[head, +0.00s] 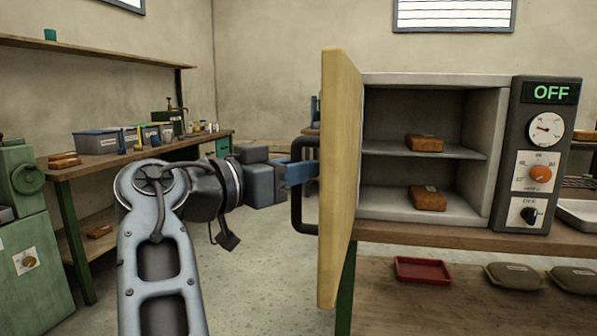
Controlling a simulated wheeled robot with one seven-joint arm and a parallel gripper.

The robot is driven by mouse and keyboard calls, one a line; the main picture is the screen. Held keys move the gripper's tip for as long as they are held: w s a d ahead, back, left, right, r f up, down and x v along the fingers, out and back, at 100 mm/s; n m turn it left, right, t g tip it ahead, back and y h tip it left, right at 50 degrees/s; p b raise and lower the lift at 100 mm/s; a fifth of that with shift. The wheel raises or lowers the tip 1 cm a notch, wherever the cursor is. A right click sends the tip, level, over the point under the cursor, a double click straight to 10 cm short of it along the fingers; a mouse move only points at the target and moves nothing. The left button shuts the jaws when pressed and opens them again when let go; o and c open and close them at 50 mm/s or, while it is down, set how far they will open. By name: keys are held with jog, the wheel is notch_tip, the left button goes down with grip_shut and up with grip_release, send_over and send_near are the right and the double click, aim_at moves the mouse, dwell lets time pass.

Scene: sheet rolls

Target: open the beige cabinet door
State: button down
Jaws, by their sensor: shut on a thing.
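The beige cabinet door (340,180) stands swung out toward me and is seen nearly edge-on. The cabinet (432,80) is open at the front, and its inside shows one shelf (375,146). A black bar handle (297,212) is on the door's left face.
Brown packets lie on the shelf (424,143) and cabinet floor (428,198). A control panel (540,150) reading OFF stands at the right. A red tray (422,270) lies below the bench.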

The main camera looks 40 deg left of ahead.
jog(key=shift+f, duration=0.15)
jog(key=c, duration=1.1)
grip_release()
jog(key=shift+s, duration=0.1)
jog(key=s+a, duration=0.1)
jog(key=s, duration=0.6)
jog(key=shift+s, duration=0.25)
